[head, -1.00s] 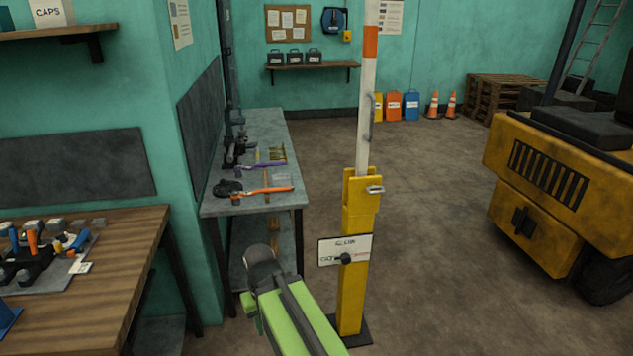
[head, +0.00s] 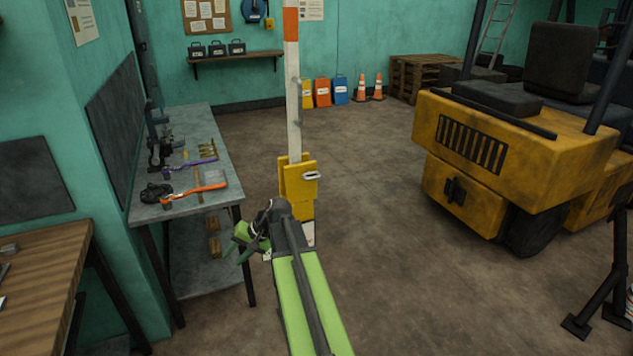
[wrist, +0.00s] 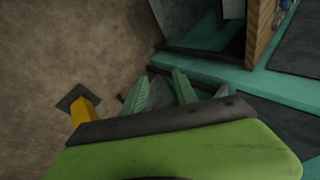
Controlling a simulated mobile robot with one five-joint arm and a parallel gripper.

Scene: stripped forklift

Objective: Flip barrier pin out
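The yellow barrier post (head: 297,185) stands in the middle of the head view with a white and orange barrier arm (head: 294,110) upright in its top. A small silver pin (head: 312,176) sticks out of the post's upper bracket on the right side. My gripper (head: 237,246) is left of the post and lower than the pin, with my arm hiding the post's lower part. Its green fingers look apart and empty in the wrist view (wrist: 158,82). The wrist view shows the yellow post's foot (wrist: 84,108) at lower left, but not the pin.
A grey workbench (head: 180,209) with tools stands close on the left, and a wooden table (head: 50,285) is nearer at lower left. A yellow forklift (head: 510,140) stands at right, with a black stand (head: 605,300) near the right edge. Floor between post and forklift is clear.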

